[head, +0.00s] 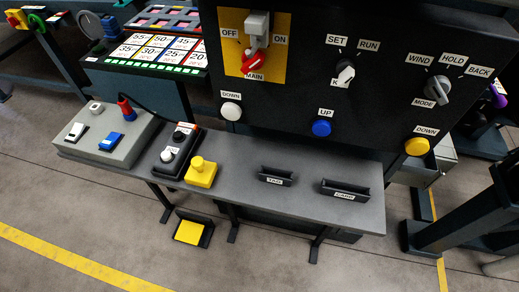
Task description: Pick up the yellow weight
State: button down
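The yellow weight (201,177) is a squat yellow block with a rounded knob on top. In the head view it stands upright on the grey shelf (240,195) below the black control panel. It is just right of a dark box with a black and a white button (173,152), close to it; I cannot tell if they touch. Nothing covers the weight from this side. My gripper does not show in this view.
A grey box with switches (105,135) is at the shelf's left end. Two labelled dark holders (275,176) (345,190) are to the right. The black panel (300,80) rises behind the shelf. A yellow pedal (189,232) is on the floor below.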

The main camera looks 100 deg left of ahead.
aim_at(200, 173)
jog(key=l+u, duration=0.1)
jog(key=u, duration=1.7)
jog(key=k+u, duration=0.4)
jog(key=k+j+u, duration=0.15)
jog(key=u, duration=0.3)
jog(key=j, duration=0.1)
